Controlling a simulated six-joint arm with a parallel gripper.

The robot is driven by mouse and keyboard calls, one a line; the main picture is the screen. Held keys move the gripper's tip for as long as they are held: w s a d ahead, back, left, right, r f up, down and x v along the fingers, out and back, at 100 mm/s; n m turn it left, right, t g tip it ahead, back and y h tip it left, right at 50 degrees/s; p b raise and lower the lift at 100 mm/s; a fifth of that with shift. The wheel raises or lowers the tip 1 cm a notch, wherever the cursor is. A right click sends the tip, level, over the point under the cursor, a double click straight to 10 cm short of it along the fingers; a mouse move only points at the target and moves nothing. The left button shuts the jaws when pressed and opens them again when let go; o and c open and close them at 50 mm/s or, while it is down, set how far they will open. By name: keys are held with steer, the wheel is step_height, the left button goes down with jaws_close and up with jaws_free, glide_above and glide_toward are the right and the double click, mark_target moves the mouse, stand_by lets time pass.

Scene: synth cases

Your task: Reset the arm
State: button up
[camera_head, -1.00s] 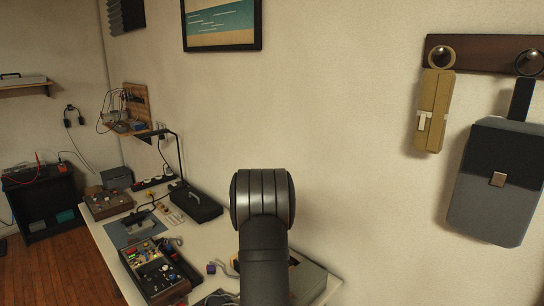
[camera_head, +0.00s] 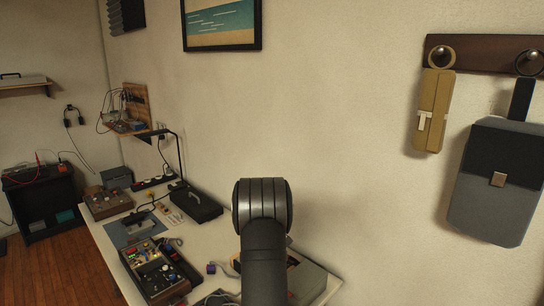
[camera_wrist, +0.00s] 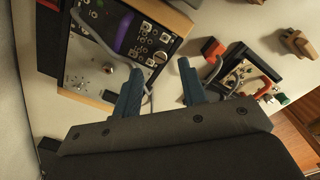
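My gripper (camera_wrist: 158,85) shows in the wrist view with its two blue-grey fingers apart and nothing visible between them. It is above the white table (camera_head: 207,244), over bare surface between a module rack (camera_wrist: 104,47) at the upper left and a smaller device with cables (camera_wrist: 246,77) at the right. A grey cable passes near the left finger; I cannot tell whether it touches. In the head view my dark arm link rises in front of the table, and the gripper itself is hidden.
A synthesizer case (camera_head: 160,268), a black case (camera_head: 196,203) and a desk lamp (camera_head: 181,155) crowd the table. A tan bag (camera_head: 433,110) and a grey bag (camera_head: 497,195) hang from a wall rack (camera_head: 486,54) at the right. The wall between is clear.

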step_height(320, 180, down, 4)
steer(key=shift+r, duration=0.1)
steer(key=m, duration=0.3)
steer(key=shift+m, duration=0.4)
steer(key=m, duration=0.4)
steer(key=shift+m, duration=0.3)
steer(key=m, duration=0.4)
steer(key=shift+m, duration=2.3)
